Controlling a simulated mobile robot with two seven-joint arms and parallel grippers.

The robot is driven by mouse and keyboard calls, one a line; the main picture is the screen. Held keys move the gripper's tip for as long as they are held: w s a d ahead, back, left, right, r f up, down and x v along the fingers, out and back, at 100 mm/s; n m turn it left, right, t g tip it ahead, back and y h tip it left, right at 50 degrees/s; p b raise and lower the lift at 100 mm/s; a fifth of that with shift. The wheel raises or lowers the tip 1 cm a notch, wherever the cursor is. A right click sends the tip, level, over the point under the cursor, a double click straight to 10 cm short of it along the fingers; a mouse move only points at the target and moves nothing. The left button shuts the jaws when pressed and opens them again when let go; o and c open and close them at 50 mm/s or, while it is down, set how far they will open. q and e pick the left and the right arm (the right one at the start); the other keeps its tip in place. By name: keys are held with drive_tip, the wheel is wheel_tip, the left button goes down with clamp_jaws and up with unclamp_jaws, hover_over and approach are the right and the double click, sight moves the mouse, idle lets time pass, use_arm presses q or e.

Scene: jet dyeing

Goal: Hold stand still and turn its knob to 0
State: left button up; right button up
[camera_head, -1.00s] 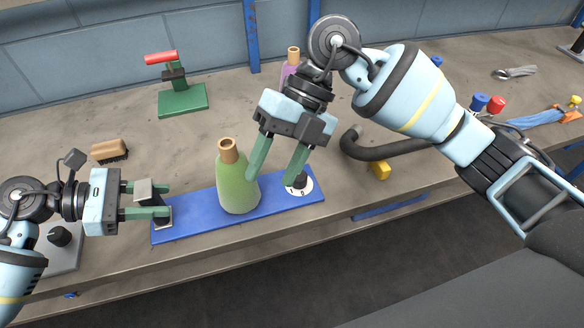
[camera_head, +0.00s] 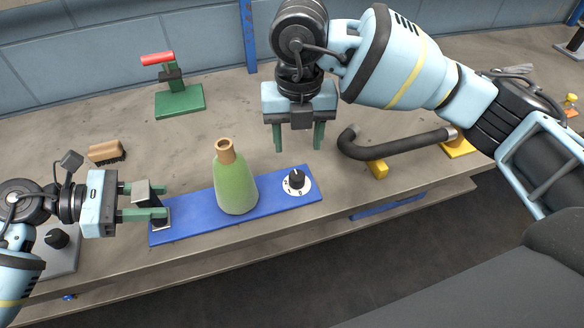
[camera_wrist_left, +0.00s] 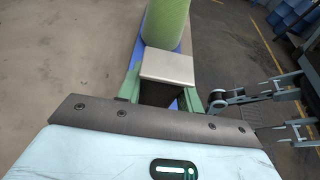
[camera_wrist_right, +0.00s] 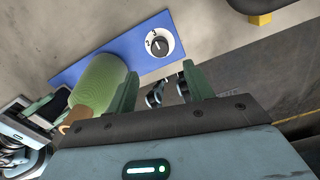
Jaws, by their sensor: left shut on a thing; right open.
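The stand is a long blue board (camera_head: 192,217) on the table's front part. A green bottle (camera_head: 235,188) stands upright on its middle. A black knob (camera_head: 297,178) on a white numbered dial sits at its right end; the dial also shows in the right wrist view (camera_wrist_right: 160,44), but I cannot tell its exact setting. My left gripper (camera_head: 160,202) is shut on the dark, grey-topped block (camera_wrist_left: 166,66) at the board's left end. My right gripper (camera_head: 298,146) is open and empty, fingers down, above and behind the knob, apart from it.
A green toggle clamp with a red handle (camera_head: 180,98) and a brush (camera_head: 106,152) stand behind on the left. A dark bent hose (camera_head: 400,145) with yellow supports lies to the right of the dial. A grey box with a knob (camera_head: 58,245) is at far left.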

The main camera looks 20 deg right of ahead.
sight(297, 175)
wheel_tip(297, 175, down, 9)
drive_tip(key=shift+f, duration=0.1)
idle(0.3)
drive_tip(key=c, duration=1)
